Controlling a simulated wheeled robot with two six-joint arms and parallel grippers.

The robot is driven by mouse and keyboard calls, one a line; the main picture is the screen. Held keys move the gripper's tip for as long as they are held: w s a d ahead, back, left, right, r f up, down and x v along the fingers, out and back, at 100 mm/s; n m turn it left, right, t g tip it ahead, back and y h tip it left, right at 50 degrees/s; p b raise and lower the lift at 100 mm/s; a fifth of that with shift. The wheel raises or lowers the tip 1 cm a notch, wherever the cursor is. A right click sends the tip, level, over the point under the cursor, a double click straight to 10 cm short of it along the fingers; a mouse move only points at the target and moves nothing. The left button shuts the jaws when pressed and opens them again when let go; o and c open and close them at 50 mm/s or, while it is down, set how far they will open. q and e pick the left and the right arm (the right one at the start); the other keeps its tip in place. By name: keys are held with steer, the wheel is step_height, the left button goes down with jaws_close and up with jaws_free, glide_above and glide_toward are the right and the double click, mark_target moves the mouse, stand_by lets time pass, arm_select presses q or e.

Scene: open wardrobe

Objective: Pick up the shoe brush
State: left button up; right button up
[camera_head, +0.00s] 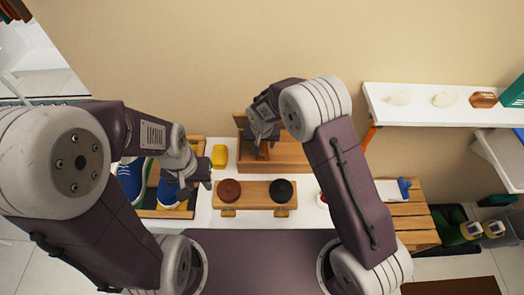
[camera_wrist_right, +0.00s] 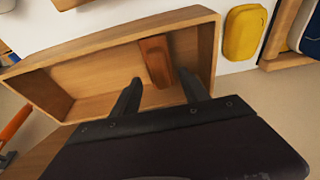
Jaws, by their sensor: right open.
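The shoe brush, a reddish-brown wooden piece (camera_wrist_right: 157,60), lies in an open wooden box (camera_wrist_right: 95,78) near one end wall in the right wrist view. In the head view the box (camera_head: 290,153) stands at the back of the white surface, and the brush is mostly hidden by my right gripper (camera_head: 264,141). In the right wrist view the right gripper (camera_wrist_right: 160,82) is open, its two fingers reaching over the box toward the near end of the brush. No contact can be made out. My left gripper (camera_head: 206,177) hovers by the blue shoes; its jaws are unclear.
A yellow item (camera_head: 219,157) lies left of the box. A wooden stand (camera_head: 255,189) with a brown and a black round tin is in front. Blue shoes (camera_head: 131,180) sit in a wooden tray at left. A white shelf (camera_head: 420,117) is at right.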

mark_target(262, 146)
steer(key=p+x, duration=0.1)
steer(key=x, duration=0.2)
steer(key=shift+w+d+f, duration=0.1)
steer(key=shift+f, duration=0.3)
steer(key=shift+w+f, duration=0.25)
steer(key=shift+f, duration=0.1)
steer(key=shift+s+r, duration=0.1)
jaws_close()
